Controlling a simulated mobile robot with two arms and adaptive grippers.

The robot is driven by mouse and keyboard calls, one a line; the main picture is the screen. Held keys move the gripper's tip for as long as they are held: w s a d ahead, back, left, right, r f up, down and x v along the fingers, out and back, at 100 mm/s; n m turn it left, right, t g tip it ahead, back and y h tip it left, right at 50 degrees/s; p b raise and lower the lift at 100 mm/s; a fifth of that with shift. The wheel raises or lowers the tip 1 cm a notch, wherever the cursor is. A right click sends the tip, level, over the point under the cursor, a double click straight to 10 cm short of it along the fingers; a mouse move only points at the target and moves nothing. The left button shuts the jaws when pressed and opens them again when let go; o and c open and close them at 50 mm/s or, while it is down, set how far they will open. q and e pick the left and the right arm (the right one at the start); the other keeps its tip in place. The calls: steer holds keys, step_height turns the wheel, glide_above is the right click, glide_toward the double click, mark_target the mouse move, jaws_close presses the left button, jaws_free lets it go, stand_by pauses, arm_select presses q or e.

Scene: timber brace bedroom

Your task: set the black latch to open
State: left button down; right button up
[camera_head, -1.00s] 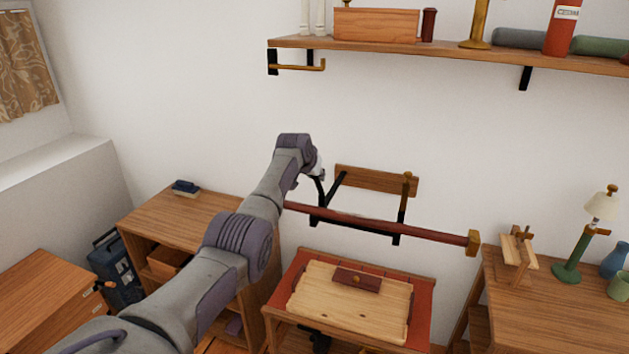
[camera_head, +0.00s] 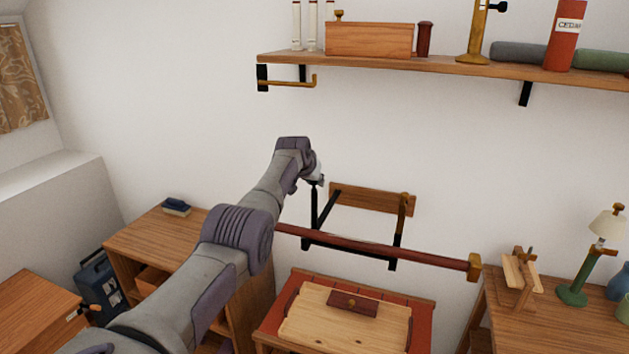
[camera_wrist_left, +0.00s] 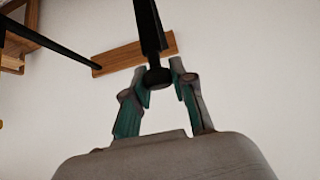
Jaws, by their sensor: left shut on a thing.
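The black latch (camera_head: 314,203) is a thin dark lever. The far finger is hard to make out in the head view. My right gripper is in neither view.
A shelf (camera_head: 430,64) hangs above. Below stands a table with a pale board (camera_head: 345,320). A desk (camera_head: 545,305) is at right.

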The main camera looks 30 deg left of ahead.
arm_select(q)
steer(key=shift+w, duration=0.1)
stand_by(0.3)
steer(key=c, duration=1.3)
jaws_free()
steer(key=o, duration=0.3)
steer(key=shift+w+f, duration=0.15)
steer(key=shift+o, duration=0.2)
steer(key=shift+v, duration=0.9)
steer(key=v, duration=1)
steer(key=shift+a, duration=0.1)
